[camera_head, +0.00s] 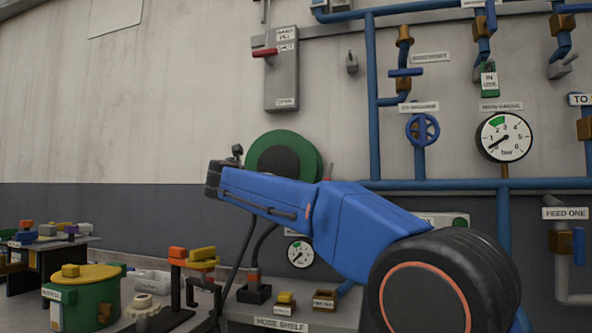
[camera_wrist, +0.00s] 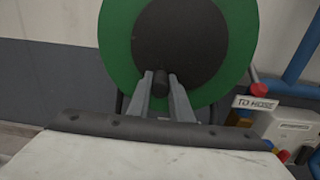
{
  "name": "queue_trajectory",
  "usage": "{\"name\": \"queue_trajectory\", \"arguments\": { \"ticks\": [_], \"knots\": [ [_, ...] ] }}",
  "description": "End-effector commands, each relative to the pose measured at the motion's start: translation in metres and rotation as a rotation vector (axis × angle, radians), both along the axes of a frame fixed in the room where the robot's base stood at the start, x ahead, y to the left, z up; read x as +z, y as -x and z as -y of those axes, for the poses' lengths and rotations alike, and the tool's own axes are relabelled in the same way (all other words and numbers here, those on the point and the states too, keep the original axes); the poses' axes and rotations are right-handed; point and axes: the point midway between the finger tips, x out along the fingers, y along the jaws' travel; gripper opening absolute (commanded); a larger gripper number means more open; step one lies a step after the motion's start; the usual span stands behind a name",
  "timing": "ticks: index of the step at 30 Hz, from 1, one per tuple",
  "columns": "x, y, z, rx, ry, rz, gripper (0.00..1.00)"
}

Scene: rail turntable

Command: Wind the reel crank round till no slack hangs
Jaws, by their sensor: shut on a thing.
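The reel (camera_head: 285,153) has a green rim and a dark round centre, and stands against the wall behind my blue arm. It fills the top of the wrist view (camera_wrist: 115,35). My gripper (camera_wrist: 161,82) has its two grey fingers on either side of a short dark knob (camera_wrist: 160,76), which looks like the crank handle, low on the reel's face. The fingers are shut on it. In the head view my arm hides the fingers and the knob. A black hose (camera_head: 243,250) hangs below the reel, passing behind my arm; its upper run is hidden.
A hose shelf (camera_head: 280,324) with a small gauge (camera_head: 300,253) stands below the reel. A green and yellow drum (camera_head: 85,298) and a cluttered table (camera_head: 45,243) are at left. Blue pipes and a large gauge (camera_head: 504,137) are on the wall at right.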

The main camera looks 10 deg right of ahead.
Motion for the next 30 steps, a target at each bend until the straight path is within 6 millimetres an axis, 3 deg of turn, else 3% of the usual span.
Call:
{"name": "queue_trajectory", "arguments": {
  "ticks": [4,30],
  "knots": [
    [0.000,0.004,0.010,-0.006,0.000,0.004,0.00],
    [-0.005,0.011,0.023,-0.005,0.000,0.000,0.00]
  ]
}}
